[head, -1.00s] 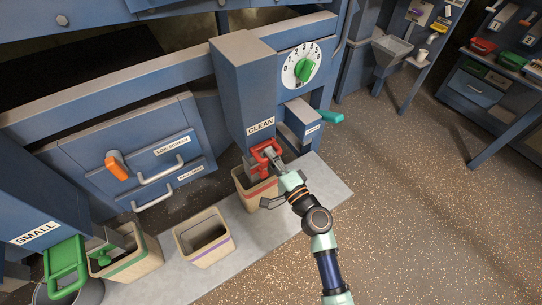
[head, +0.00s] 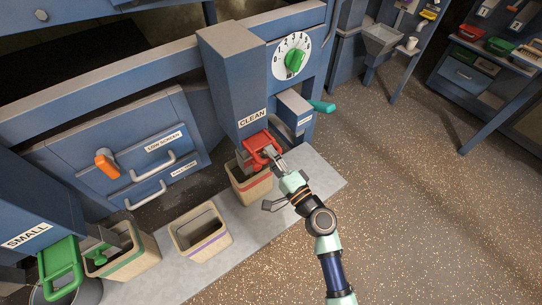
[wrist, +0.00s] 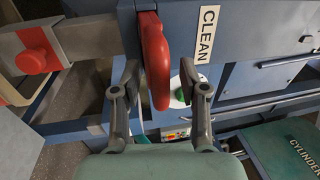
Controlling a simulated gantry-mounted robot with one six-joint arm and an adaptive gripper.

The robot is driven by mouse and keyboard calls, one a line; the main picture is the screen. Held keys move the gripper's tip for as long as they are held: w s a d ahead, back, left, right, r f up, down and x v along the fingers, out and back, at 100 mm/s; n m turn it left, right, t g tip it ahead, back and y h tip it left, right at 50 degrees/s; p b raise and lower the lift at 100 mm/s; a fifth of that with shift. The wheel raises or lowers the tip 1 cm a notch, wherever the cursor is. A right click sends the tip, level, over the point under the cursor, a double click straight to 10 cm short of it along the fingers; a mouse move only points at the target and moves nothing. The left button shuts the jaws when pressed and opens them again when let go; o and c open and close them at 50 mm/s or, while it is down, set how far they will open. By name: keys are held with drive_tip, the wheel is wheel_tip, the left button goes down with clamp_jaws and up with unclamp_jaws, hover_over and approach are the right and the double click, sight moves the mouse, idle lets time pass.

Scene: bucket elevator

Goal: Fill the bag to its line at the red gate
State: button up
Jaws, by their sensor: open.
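The red gate handle (head: 256,142) sits at the foot of the blue CLEAN spout (head: 238,80). In the wrist view the red handle (wrist: 154,58) rises between the two fingers of my gripper (wrist: 160,78), which is open with gaps on both sides. In the head view my gripper (head: 274,157) is at the handle's lower right. A tan bag (head: 252,188) with a red line stands upright under the spout. Its mouth is mostly covered by the gate, so its fill level is hidden.
An open tan bag with a purple line (head: 202,234) stands left of the red-lined one. A green-lined bag (head: 130,256) is under the SMALL spout, beside a green gate handle (head: 62,262). A dial with a green knob (head: 295,60) and a teal lever (head: 322,106) are above right.

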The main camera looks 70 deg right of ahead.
drive_tip(key=v, duration=1.2)
drive_tip(key=shift+a, duration=0.1)
